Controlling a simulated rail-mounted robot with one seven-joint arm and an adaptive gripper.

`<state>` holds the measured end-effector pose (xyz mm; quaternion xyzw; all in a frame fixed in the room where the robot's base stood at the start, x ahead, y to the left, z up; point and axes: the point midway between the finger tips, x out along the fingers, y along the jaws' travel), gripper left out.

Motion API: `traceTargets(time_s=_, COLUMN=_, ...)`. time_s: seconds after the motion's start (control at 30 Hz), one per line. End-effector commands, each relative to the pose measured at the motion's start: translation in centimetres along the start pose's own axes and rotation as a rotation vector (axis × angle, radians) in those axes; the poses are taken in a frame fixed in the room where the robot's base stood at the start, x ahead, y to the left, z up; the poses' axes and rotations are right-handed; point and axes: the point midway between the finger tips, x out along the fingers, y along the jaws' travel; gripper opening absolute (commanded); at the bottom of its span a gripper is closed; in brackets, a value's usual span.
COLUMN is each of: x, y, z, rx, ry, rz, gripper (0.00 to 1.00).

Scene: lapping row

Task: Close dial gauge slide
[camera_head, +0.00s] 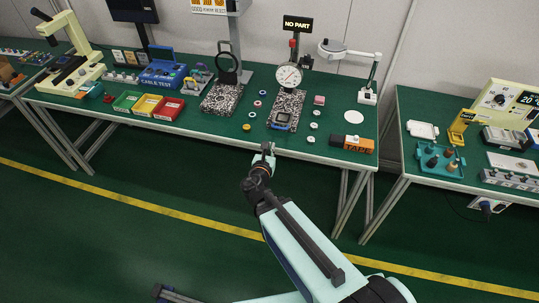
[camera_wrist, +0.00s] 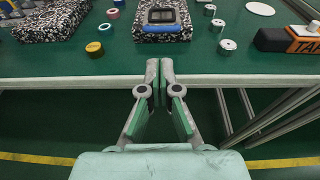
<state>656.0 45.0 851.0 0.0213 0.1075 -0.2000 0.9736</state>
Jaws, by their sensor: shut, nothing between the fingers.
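The dial gauge (camera_head: 289,76) has a round white face and stands on a speckled stone base (camera_head: 289,99) on the green table. My gripper (camera_wrist: 160,65) is shut and empty. It is in front of the table's front edge, short of the base, and also shows in the head view (camera_head: 265,150). The dial itself is outside the wrist view.
Several small discs and rings lie beside the base, including a yellow one (camera_wrist: 94,48) and a silver one (camera_wrist: 228,46). An orange and black tape box (camera_head: 351,143) is at right. A second speckled stand (camera_head: 222,98) is at left. A NO PART sign (camera_head: 298,24) rises behind.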

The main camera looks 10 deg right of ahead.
Motion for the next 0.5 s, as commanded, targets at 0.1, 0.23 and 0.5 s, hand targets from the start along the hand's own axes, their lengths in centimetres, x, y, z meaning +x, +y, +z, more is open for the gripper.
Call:
traceTargets(time_s=0.1, x=0.8, y=0.0, z=-0.6, rx=0.003, ry=-0.001, rz=-0.002, gripper=0.00)
traceTargets(time_s=0.23, x=1.4, y=0.0, z=-0.6, rx=0.004, ry=0.000, rz=-0.002, gripper=0.00)
traceTargets(time_s=0.5, x=2.7, y=0.0, z=-0.5, rx=0.004, ry=-0.002, rz=0.000, gripper=0.00)
